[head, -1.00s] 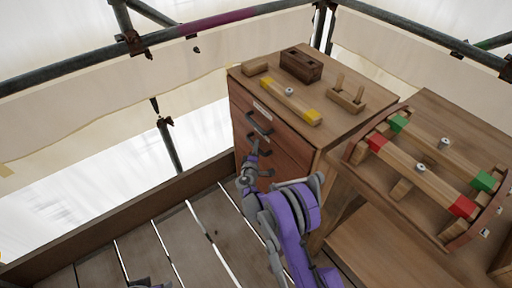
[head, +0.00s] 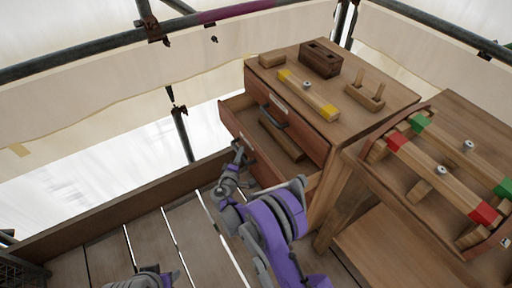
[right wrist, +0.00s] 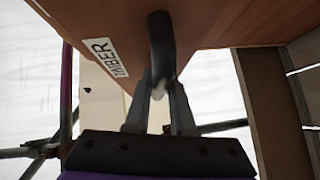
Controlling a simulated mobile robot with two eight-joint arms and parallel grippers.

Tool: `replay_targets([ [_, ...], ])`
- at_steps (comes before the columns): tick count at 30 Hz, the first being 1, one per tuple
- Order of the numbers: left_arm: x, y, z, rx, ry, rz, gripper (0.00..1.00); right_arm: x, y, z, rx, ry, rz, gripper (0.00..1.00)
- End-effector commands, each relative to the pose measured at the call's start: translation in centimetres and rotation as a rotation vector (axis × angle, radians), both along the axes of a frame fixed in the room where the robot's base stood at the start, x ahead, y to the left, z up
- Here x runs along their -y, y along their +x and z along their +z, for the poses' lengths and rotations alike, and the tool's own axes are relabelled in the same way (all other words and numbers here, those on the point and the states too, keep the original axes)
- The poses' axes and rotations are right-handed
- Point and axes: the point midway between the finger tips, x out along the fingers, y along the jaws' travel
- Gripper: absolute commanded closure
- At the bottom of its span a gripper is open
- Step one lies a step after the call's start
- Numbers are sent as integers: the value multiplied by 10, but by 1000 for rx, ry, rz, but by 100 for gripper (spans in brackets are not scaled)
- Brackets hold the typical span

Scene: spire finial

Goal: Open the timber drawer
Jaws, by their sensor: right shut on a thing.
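The timber drawer (head: 230,121) is the lower drawer of the wooden cabinet (head: 352,128) in the head view. It stands pulled out, and its inside shows, with a wooden block (head: 283,140) in it. My right gripper (head: 238,148) is at its front, shut on the dark drawer handle. In the right wrist view, the handle (right wrist: 161,45) runs between the two fingers (right wrist: 157,100). A white label (right wrist: 106,57) with the letters "MBER" visible is beside it on the drawer front.
The upper drawer (head: 300,130) with its dark handle is shut. A yellow-ended beam (head: 306,92), a dark block (head: 320,60) and a pegged block (head: 365,93) lie on the cabinet top. A bench with coloured beams (head: 440,172) stands right. Plank floor (head: 155,235) lies left.

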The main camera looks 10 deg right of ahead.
Motion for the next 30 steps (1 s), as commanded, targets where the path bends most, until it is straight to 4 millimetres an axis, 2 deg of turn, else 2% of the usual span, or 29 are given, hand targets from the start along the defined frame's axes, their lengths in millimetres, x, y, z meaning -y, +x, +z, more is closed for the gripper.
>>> replay_targets([
  [1, 0, 0, -3, -1, 0, 0, 50, -17, -6, -1, -1, 1, 5, 100],
  [6, 0, 1, -8, -3, 0, 0, 50, -61, -22, -1, -1, 2, 4, 100],
  [15, 0, 2, -16, -5, 0, 0, 50, -128, -46, -1, -1, 2, 2, 100],
  [21, 0, 2, -19, -6, 0, 0, 50, -158, -57, -1, -1, 0, 1, 100],
  [30, 0, 2, -20, -7, 0, 0, 50, -174, -63, 0, -1, 0, -1, 100],
])
